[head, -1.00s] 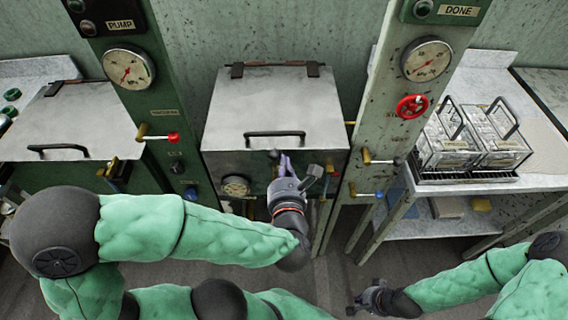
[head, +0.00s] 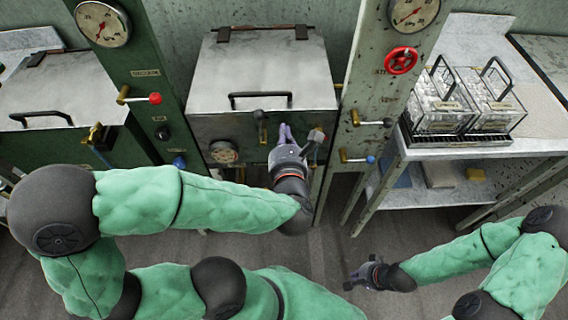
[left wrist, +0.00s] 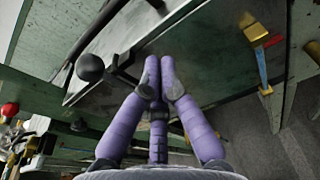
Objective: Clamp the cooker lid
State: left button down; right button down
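The middle cooker has a grey metal lid (head: 262,70) with a black bar handle (head: 260,96); the lid lies down flat. At its front edge is a small clamp lever with a black ball knob (head: 259,115), which also shows in the left wrist view (left wrist: 90,67). My left gripper (head: 285,132) is just right of the knob, in front of the cooker. Its purple fingers (left wrist: 160,72) are together and empty, apart from the knob. My right gripper (head: 356,278) hangs low over the floor, away from the cooker; its fingers are too small to read.
Another lidded cooker (head: 60,88) stands at left. Wire baskets (head: 440,110) sit on a bench at right. Floor in front is clear.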

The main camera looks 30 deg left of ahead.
pick_arm(q)
jog(key=s+a+p+v, duration=0.1)
jog(key=p+v, duration=0.2)
jog(key=v, duration=0.5)
jog(key=shift+s+a+f, duration=0.15)
jog(key=shift+s+f, duration=0.05)
dwell(0.6)
